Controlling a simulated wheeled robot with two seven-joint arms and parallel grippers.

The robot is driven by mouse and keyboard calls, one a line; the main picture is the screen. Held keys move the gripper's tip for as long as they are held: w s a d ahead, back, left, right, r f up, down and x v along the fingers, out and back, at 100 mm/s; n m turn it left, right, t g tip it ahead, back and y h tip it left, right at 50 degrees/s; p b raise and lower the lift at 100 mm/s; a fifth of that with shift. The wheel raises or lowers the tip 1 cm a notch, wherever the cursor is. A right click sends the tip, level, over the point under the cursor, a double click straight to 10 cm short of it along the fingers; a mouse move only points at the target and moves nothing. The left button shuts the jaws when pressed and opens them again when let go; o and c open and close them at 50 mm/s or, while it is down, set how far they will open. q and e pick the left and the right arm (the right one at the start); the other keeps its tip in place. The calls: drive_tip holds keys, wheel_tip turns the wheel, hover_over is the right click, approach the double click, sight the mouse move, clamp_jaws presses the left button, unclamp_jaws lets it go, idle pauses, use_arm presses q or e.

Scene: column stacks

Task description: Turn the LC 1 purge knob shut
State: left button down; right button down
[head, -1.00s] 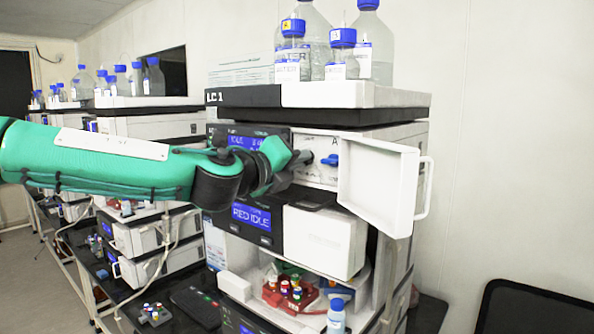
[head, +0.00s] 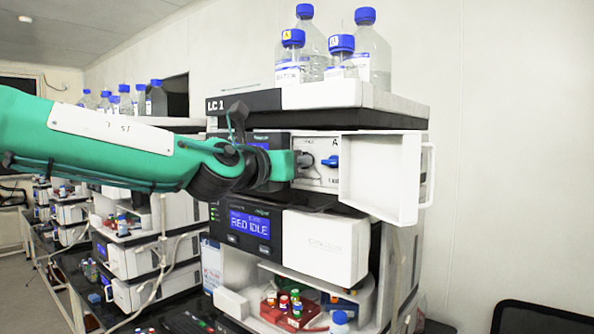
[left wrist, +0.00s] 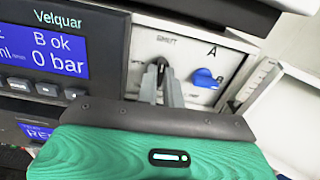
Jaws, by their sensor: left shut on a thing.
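The LC 1 stack, named on its black top tray (head: 245,101), stands in the middle of the head view. Behind the open white door (head: 380,178) is a white valve panel (head: 322,180). The dark purge knob (left wrist: 160,63) sits on this panel, left of a blue knob (left wrist: 206,79) beside the letter A. My left gripper (left wrist: 162,80) has its two grey fingers closed around the purge knob. They cover most of it, so its exact angle is hard to read. My left gripper also shows in the head view (head: 301,160). My right gripper is not in view.
Bottles with blue caps (head: 370,50) stand on the top tray. Small coloured vials (head: 290,302) sit in the lower bay.

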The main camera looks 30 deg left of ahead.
use_arm(q)
drive_tip(key=shift+f+m, duration=0.1)
drive_tip(key=shift+m, duration=0.3)
drive_tip(key=c, duration=1.5)
unclamp_jaws()
drive_tip(key=shift+c, duration=0.2)
drive_tip(key=shift+s, duration=0.1)
drive_tip(key=s+a, duration=0.1)
drive_tip(key=s, duration=1.2)
drive_tip(key=shift+s, duration=0.3)
